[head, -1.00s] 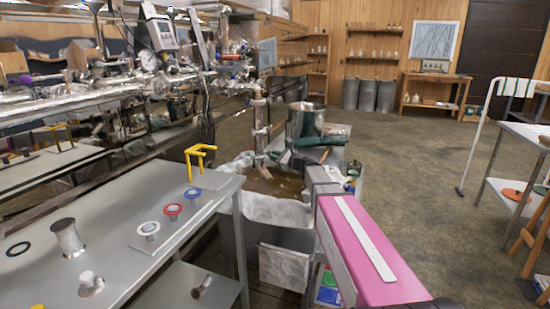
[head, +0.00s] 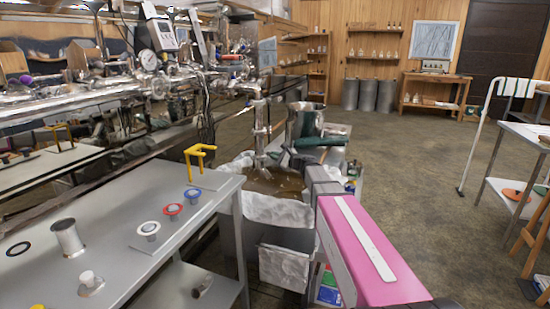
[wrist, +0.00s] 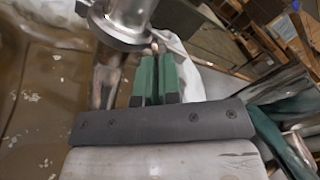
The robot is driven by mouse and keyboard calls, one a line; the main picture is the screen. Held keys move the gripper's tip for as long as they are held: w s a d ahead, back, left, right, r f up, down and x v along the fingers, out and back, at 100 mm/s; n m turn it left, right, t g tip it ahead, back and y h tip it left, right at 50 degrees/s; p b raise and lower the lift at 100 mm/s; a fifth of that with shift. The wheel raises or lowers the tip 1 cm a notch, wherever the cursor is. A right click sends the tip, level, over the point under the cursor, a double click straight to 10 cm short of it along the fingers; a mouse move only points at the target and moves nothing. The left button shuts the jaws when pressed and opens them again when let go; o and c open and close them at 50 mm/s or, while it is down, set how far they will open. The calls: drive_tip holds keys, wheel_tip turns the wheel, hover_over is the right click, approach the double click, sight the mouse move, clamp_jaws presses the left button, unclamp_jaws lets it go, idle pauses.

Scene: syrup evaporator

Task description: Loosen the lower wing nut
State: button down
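The vertical steel pipe (head: 260,122) with its clamps stands over a bin of brown liquid in the head view. In the wrist view, a shiny pipe end with a clamp flange (wrist: 112,28) is at the top. A small metal piece (wrist: 170,42), probably the lower wing nut, sticks out beside this clamp. My gripper (wrist: 157,62) has two green fingers close together with a narrow dark gap. Their tips are right at the small metal piece. I cannot tell whether they grip it. The nut cannot be made out in the head view.
The bin (head: 270,208) has a pale liner, and brown liquid (wrist: 40,105) lies below left of my gripper. A steel table (head: 110,215) with ring gaskets and fittings is at left. A steel pot (head: 303,122) stands behind.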

drive_tip(key=n, duration=2.5)
idle(0.5)
drive_tip(key=c, duration=1.6)
unclamp_jaws()
drive_tip(key=v, duration=1.1)
